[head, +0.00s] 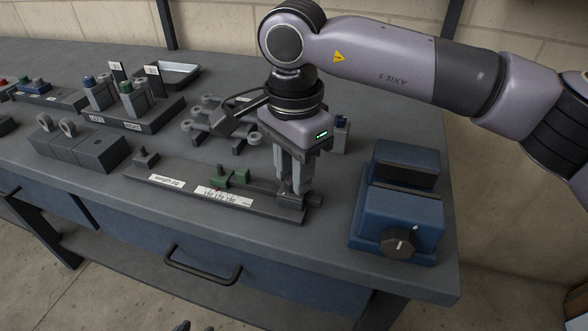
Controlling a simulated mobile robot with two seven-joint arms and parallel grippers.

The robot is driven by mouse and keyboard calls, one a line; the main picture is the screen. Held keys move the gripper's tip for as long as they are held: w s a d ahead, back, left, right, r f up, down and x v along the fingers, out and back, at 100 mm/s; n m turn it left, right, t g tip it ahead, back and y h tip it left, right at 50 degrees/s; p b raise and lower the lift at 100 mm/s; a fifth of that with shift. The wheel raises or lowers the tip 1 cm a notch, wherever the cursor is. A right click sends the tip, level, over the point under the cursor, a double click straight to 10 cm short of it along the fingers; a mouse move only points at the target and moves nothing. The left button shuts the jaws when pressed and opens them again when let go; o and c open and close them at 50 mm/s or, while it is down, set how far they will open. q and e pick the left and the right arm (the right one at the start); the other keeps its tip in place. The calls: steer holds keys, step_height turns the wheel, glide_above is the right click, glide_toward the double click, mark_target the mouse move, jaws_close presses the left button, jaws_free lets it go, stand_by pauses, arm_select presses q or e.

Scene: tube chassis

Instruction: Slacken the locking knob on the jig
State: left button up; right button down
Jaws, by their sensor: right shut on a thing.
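The jig (180,186) is a long dark bar with white labels and a number scale, lying near the table's front edge. A green slider block (220,179) and a second green block (241,177) sit on it. My right gripper (294,188) points down at the jig's right end, its fingers closed on a part there. My left gripper does not show.
A blue vise-like block (397,215) with a dark knob stands just right of the jig. Behind lie a grey tube frame (215,120), a holder (130,115) with labelled blocks and a metal tray (172,75). A grey block with rings (82,147) stands left.

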steer(key=shift+f, duration=0.1)
stand_by(0.4)
steer(key=c, duration=0.8)
jaws_free()
steer(key=shift+c, duration=0.2)
steer(key=shift+r, duration=3.65)
